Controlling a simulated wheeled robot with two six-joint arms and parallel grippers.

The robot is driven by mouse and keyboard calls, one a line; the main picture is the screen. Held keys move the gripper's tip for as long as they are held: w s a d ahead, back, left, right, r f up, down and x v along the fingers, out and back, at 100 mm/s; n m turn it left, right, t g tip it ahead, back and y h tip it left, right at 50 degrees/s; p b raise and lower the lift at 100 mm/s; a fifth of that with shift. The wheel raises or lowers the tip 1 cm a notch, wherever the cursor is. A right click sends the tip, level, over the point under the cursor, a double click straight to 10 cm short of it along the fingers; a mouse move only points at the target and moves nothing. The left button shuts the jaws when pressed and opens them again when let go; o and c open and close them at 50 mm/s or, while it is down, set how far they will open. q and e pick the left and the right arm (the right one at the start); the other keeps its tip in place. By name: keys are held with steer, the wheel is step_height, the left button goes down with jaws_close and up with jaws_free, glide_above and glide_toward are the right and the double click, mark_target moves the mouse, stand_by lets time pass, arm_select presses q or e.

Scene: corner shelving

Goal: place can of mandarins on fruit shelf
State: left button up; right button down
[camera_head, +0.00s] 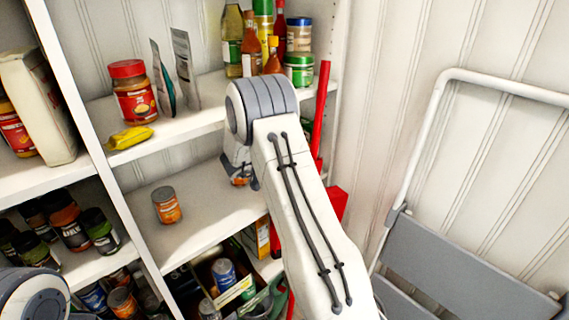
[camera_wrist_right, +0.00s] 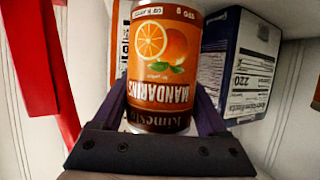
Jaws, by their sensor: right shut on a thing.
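The can of mandarins (camera_wrist_right: 165,45) fills the middle of the right wrist view, with its orange label and lettering upside down. My right gripper (camera_wrist_right: 162,100) is shut on it, with a dark finger on either side. In the head view my right gripper (camera_head: 238,172) is over the right part of the middle shelf (camera_head: 205,195), mostly hidden behind my arm. I cannot tell whether the held can touches the shelf. Another can with an orange label (camera_head: 167,205) stands upright on that shelf to the left. My left gripper is not in view.
The shelf above holds a peanut butter jar (camera_head: 132,92), a yellow packet (camera_head: 130,138) and several bottles. A red pole (camera_head: 322,110) stands right of my arm. Cans and a box (camera_head: 255,238) fill the shelf below. A folding ladder (camera_head: 450,240) leans at right.

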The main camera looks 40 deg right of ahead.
steer(key=shift+f, duration=1.7)
steer(key=shift+c, duration=0.9)
jaws_free()
steer(key=shift+f, duration=0.15)
steer(key=shift+a+r, duration=0.15)
steer(key=shift+r, duration=0.05)
steer(key=v, duration=1.1)
steer(key=shift+s+a+r, duration=0.15)
steer(key=shift+s+a, duration=0.05)
steer(key=shift+a, duration=0.05)
